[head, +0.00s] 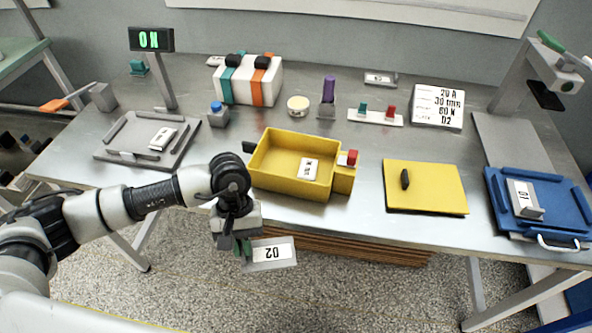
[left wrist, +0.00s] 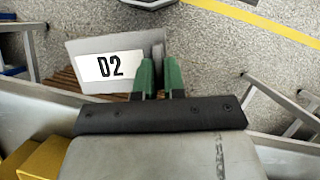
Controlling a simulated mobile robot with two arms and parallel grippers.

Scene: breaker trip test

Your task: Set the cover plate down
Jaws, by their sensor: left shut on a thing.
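The yellow cover plate (head: 430,190), with a black knob on it, lies flat on the table right of the open yellow box (head: 262,172). No gripper touches it. My left gripper (head: 243,247) is in front of the table's front edge, over the floor. It is shut on a grey block with a white label reading D2 (head: 284,264). In the left wrist view the green fingertips (left wrist: 160,78) pinch the side of the D2 block (left wrist: 75,50). My right gripper is not in view.
A small white-labelled block (head: 309,168) sits in the yellow box. A blue tray (head: 570,226) with a labelled block stands at the right edge. A grey tray (head: 113,147) lies at left. A sign (head: 151,40) reads ON. Bare table separates box and cover plate.

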